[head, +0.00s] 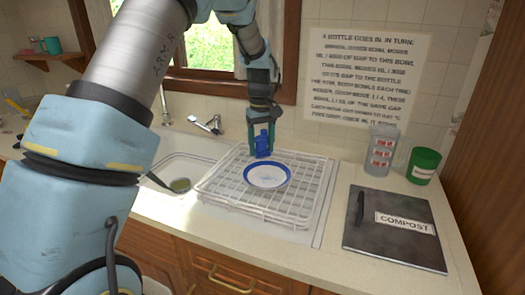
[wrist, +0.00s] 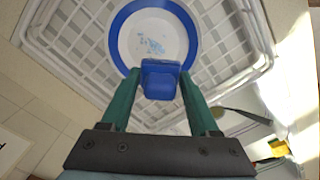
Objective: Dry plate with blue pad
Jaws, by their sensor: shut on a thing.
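A white plate with a blue rim (head: 267,177) lies on the white dish rack beside the sink. In the wrist view the plate (wrist: 152,38) shows light blue wet-looking spots near its middle. My gripper (head: 263,140) is above the far edge of the plate, fingers pointing down. It is shut on the blue pad (head: 262,146), which also shows between the green fingers in the wrist view (wrist: 161,79).
The white dish rack (head: 230,185) sits on the counter. A sink (head: 185,168) with a ladle and a faucet (head: 208,125) is to its left. A dark compost lid (head: 395,228), a clear container (head: 381,150) and a green cup (head: 424,165) stand at right.

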